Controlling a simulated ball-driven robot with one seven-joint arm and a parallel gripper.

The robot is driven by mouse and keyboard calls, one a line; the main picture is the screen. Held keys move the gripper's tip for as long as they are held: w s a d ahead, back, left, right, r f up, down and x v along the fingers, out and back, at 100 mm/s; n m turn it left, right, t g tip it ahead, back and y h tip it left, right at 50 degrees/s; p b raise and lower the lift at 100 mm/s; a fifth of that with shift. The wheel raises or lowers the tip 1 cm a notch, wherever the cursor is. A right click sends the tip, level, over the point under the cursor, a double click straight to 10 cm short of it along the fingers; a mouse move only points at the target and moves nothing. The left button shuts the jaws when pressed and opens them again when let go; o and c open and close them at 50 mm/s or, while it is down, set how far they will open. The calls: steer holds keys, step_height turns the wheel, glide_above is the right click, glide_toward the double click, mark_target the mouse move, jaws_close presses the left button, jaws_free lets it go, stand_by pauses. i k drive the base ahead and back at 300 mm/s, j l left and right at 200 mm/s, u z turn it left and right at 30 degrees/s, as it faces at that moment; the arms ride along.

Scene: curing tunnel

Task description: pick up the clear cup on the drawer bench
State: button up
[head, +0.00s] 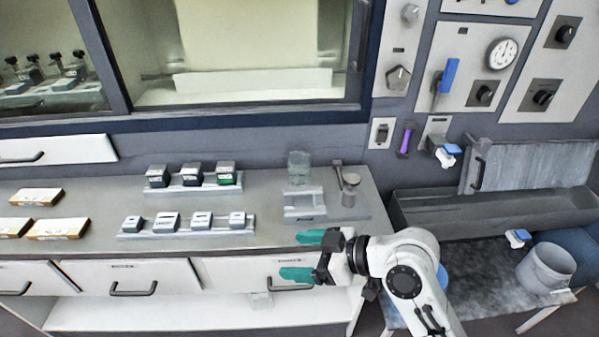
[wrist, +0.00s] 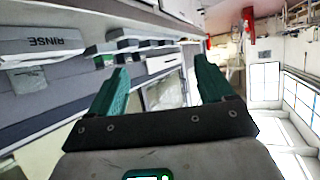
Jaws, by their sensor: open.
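The clear cup (head: 299,168) stands upright at the back of a small grey stand (head: 305,205) on the drawer bench (head: 270,225). In the wrist view, which is tipped nearly upside down, a faint clear shape that looks like the cup (wrist: 28,82) shows at the left beside the stand marked RINSE (wrist: 42,46). My gripper (head: 312,255) has green fingers, spread apart and empty. It is in front of the bench's front edge, nearer to me than the cup and apart from it. In the wrist view my gripper (wrist: 160,85) also has nothing between its fingers.
Racks of small blocks (head: 190,222) and boxes (head: 58,228) lie to the left. Another clear container (head: 261,300) is on the lower shelf. A trough (head: 490,208) and a bucket (head: 545,268) are at the right.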

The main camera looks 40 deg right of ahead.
mark_target(298, 163)
steer(key=i+l, duration=0.15)
steer(key=l, duration=0.15)
steer(key=i+l, duration=0.1)
steer(key=l, duration=0.25)
steer(key=i+l, duration=0.15)
steer(key=l, duration=0.15)
steer(key=i+l, duration=0.1)
steer(key=l, duration=0.25)
